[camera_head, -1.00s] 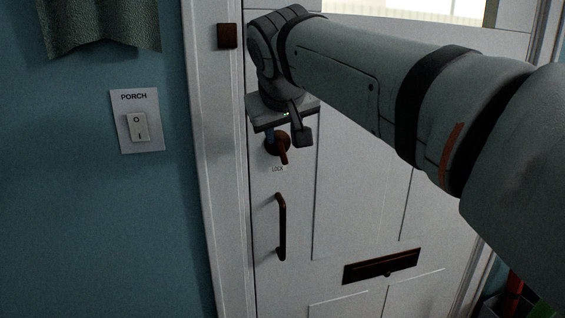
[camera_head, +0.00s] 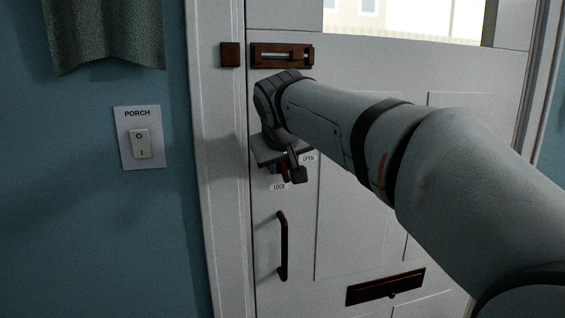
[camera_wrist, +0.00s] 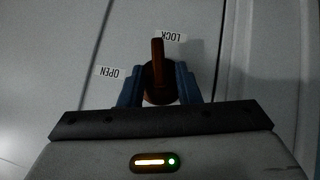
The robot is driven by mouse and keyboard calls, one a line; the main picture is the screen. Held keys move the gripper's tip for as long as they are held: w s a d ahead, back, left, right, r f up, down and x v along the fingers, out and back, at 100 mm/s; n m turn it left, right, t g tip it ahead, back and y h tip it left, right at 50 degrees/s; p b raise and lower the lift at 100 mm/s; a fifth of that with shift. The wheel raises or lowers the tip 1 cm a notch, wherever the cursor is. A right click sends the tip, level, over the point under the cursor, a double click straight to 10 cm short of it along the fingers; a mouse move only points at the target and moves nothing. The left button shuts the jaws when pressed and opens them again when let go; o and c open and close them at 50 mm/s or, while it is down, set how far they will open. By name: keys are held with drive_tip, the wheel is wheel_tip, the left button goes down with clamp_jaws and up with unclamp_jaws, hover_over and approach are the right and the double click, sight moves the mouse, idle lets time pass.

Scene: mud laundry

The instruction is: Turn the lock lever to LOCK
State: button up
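The lock lever (camera_wrist: 158,62) is a reddish-brown handle on a round base of the same colour, mounted on the white door. In the wrist view it points up the picture, its tip just beside the LOCK label (camera_wrist: 171,36). The OPEN label (camera_wrist: 110,73) is to its left. My gripper (camera_wrist: 160,80) has its blue fingers on either side of the lever and its round base, with gaps visible beside the lever. In the head view, my gripper (camera_head: 279,170) partly hides the lever (camera_head: 285,174), which hangs down above the LOCK label (camera_head: 279,187).
A brown sliding bolt (camera_head: 282,55) is above the lock. A dark pull handle (camera_head: 283,246) is below, and a letter slot (camera_head: 385,287) is at lower right. A PORCH switch (camera_head: 140,142) is on the blue wall to the left.

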clamp_jaws()
drive_tip(key=shift+d+r+m+g+y+p, duration=0.1)
drive_tip(key=shift+d+m+g+y+p, duration=0.15)
drive_tip(key=shift+y+p, duration=0.3)
drive_tip(key=shift+a+m+y, duration=0.1)
drive_tip(key=shift+m+y, duration=0.25)
drive_tip(key=shift+y, duration=0.2)
drive_tip(key=shift+o, duration=0.7)
unclamp_jaws()
